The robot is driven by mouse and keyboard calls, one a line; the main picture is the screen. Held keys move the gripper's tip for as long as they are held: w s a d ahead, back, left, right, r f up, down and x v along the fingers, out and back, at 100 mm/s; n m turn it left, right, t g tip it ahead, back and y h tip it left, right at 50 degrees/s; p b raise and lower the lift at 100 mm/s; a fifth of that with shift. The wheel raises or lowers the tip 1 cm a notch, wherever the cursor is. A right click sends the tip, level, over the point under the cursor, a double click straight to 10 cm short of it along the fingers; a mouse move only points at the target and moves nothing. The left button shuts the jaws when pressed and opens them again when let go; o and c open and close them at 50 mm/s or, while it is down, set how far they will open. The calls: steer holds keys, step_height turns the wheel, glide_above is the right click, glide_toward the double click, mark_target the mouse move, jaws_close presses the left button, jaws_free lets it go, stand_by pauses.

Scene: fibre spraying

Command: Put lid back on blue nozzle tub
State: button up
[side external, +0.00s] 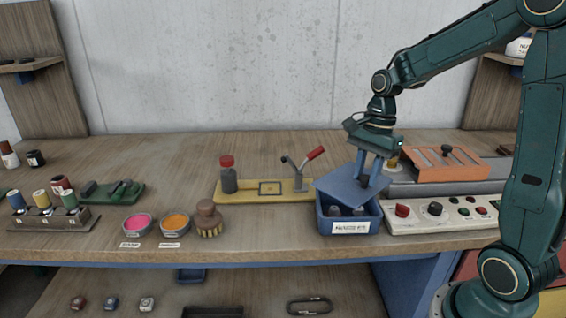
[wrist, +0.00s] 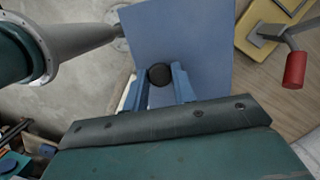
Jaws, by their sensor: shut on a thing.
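The blue nozzle tub (side external: 350,226) stands near the front edge of the bench, with a white label on its front and grey nozzles showing inside. My gripper (side external: 369,181) is just above it, shut on the black knob (wrist: 159,74) of the blue lid. The lid (side external: 346,187) is tilted over the tub and covers part of its opening from above; it also shows as a flat blue panel in the wrist view (wrist: 180,35). I cannot tell whether the lid touches the tub's rim. The tub is hidden in the wrist view.
A button panel (side external: 440,228) stands close to the tub's right. A yellow fixture (side external: 270,197) with a red-handled lever (side external: 314,153) is to its left. An orange box (side external: 447,172) is behind right. A brush (side external: 208,218) and paint bowls (side external: 138,224) stand further left.

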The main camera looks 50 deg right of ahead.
mark_target(355, 188)
steer(key=m, duration=0.2)
steer(key=a+m, duration=0.1)
steer(key=m, duration=0.1)
steer(key=shift+w+r+t, duration=0.3)
steer(key=shift+w, duration=0.05)
steer(key=m, duration=0.1)
steer(key=a+m, duration=0.1)
steer(key=m, duration=0.2)
steer(key=shift+w+a+r+t+h, duration=0.15)
steer(key=shift+w+r+t+h, duration=0.1)
steer(key=shift+w+t+h, duration=0.1)
steer(key=shift+f, duration=0.15)
steer(key=shift+f, duration=3.1)
steer(key=o, duration=1.1)
steer(key=shift+c, duration=0.2)
